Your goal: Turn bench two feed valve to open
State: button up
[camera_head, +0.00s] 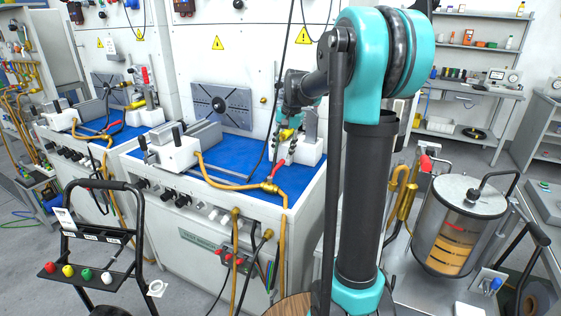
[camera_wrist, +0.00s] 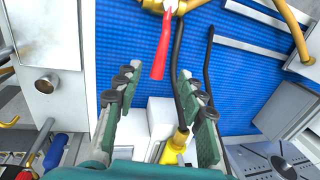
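A brass valve (camera_head: 269,186) with a red lever handle (camera_head: 278,169) sits at the front right edge of the nearer bench (camera_head: 235,150), joined to an orange hose. In the wrist view the red lever (camera_wrist: 161,52) hangs down from the brass valve body (camera_wrist: 165,5) at the top. My gripper (camera_head: 291,143) is above the right end of this bench, behind the valve in the head view. In the wrist view my gripper (camera_wrist: 157,78) has its two fingers wide apart, one on each side of the lever's line. The lever's tip shows near fingertip level, with no visible contact.
A white block with a yellow fitting (camera_wrist: 176,143) and a black cable lies below the fingers. A grey clamp fixture (camera_head: 180,150) stands on the blue mat's left. A second bench (camera_head: 100,120) is farther left; a cart (camera_head: 98,236) stands in front. A clear tank (camera_head: 460,225) stands right.

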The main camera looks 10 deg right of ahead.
aim_at(280, 162)
jog(key=shift+w+a+f, duration=0.15)
jog(key=shift+a+f, duration=0.05)
jog(key=shift+f, duration=1.1)
jog(key=shift+w+a+f, duration=0.1)
jog(key=shift+a+f, duration=0.1)
jog(key=shift+f, duration=1.1)
jog(key=shift+c, duration=0.4)
grip_shut()
